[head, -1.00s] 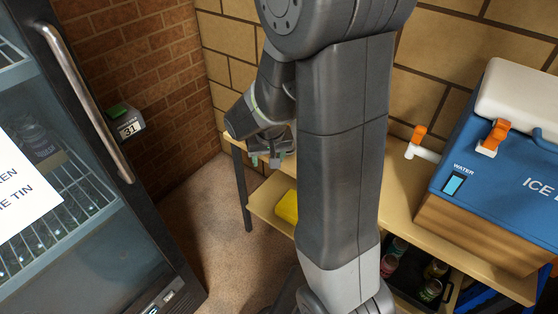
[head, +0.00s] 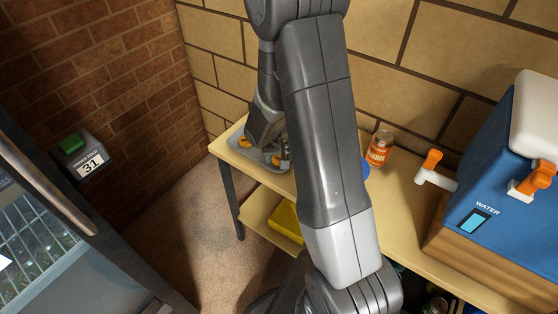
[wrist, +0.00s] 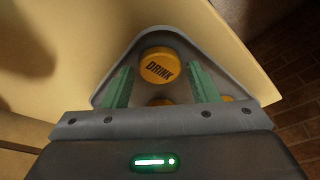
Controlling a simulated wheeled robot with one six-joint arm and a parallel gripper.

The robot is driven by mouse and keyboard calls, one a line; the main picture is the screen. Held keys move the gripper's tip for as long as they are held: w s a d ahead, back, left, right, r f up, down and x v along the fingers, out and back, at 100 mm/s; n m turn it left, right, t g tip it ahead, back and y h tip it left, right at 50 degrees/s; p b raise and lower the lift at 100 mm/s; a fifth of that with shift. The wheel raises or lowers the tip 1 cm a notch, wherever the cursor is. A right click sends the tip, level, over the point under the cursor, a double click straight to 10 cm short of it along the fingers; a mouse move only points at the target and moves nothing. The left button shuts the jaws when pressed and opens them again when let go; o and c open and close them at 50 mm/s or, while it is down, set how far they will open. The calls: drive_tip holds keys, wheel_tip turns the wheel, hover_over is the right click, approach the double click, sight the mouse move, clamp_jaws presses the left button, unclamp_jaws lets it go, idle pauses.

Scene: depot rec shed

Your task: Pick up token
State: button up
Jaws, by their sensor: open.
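Parts of two more orange tokens show in the wrist view, one at the middle (wrist: 161,102) and one at the right (wrist: 227,98), mostly hidden by my gripper. My gripper (wrist: 161,80) is open and empty, with its green fingers on either side of the marked token, apart from it. In the head view the tray (head: 240,149) sits on the left end of the wooden table, and my arm hides much of it.
A yellow object (head: 287,220) lies on the lower shelf. A glass-door fridge (head: 60,230) stands left, near a brick wall.

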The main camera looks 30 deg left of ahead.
drive_tip(key=shift+f, duration=0.4)
drive_tip(key=shift+w+a, duration=0.1)
drive_tip(key=c, duration=0.7)
drive_tip(key=shift+r+p, duration=0.4)
drive_tip(key=shift+r, duration=4.6)
